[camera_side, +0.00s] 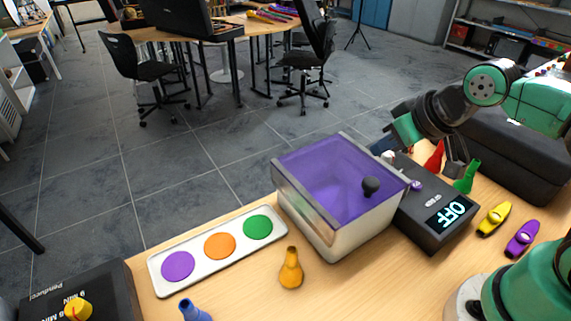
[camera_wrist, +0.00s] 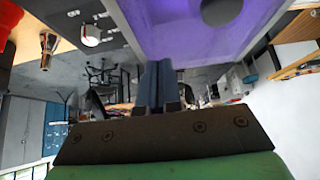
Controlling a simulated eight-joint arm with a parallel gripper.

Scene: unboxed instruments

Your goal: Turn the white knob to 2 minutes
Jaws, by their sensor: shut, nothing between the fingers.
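The white knob (camera_side: 388,156) sits at the far end of a dark device (camera_side: 432,226) whose lit display reads OFF. In the wrist view, a white round knob (camera_wrist: 90,35) shows at the upper left, on the dark device. Its pointer setting is too small to read. My gripper (camera_side: 381,147) is beside the white knob in the side view, at its upper left. In the wrist view, the fingers of my gripper (camera_wrist: 158,86) are together with nothing between them, and they appear apart from the knob.
A box with a purple lid (camera_side: 325,180) and dark lid knob stands left of the device. A black timer (camera_side: 105,290) is at lower left.

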